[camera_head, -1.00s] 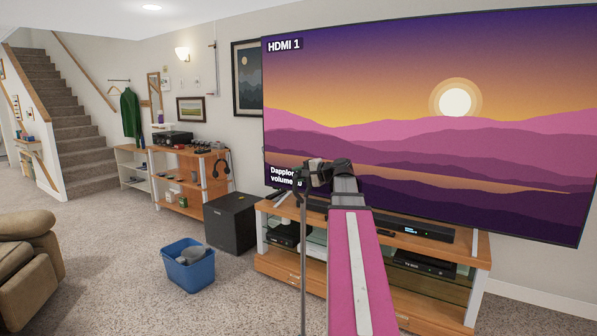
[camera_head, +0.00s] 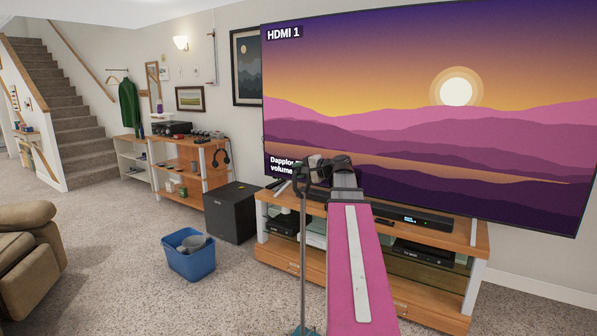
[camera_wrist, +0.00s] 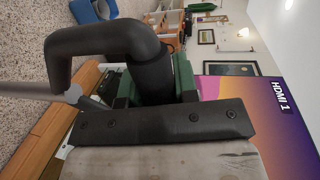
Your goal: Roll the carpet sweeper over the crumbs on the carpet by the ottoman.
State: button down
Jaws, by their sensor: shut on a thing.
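My gripper (camera_head: 325,178) is shut on the black looped handle of the carpet sweeper. The handle (camera_wrist: 110,45) fills much of the wrist view, with green jaw parts (camera_wrist: 185,75) beside it. The sweeper's thin grey pole (camera_head: 303,250) hangs nearly upright in front of the TV stand. Part of its teal head (camera_head: 304,331) shows at the bottom edge of the head view; whether it touches the carpet cannot be told. I see no crumbs and no clear ottoman.
A brown leather seat (camera_head: 28,255) stands at left. A blue bin (camera_head: 190,265) sits on the carpet before a black speaker box (camera_head: 232,213). The wooden TV stand (camera_head: 440,312) is close behind the sweeper. Open carpet (camera_head: 110,240) lies between seat and bin.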

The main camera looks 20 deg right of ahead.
jog(key=shift+f, duration=1.05)
dwell(0.5)
jog(key=shift+r, duration=0.15)
dwell(0.6)
jog(key=x, duration=0.5)
jog(key=shift+w+a+r, duration=0.15)
jog(key=shift+w+a, duration=0.05)
jog(key=shift+w, duration=0.2)
jog(key=shift+a, duration=0.1)
jog(key=w+a+r, duration=0.1)
jog(key=w+a, duration=0.2)
jog(key=w, duration=0.1)
jog(key=shift+w+a+r, duration=0.2)
jog(key=shift+w+r, duration=0.15)
jog(key=shift+r, duration=0.05)
dwell(0.3)
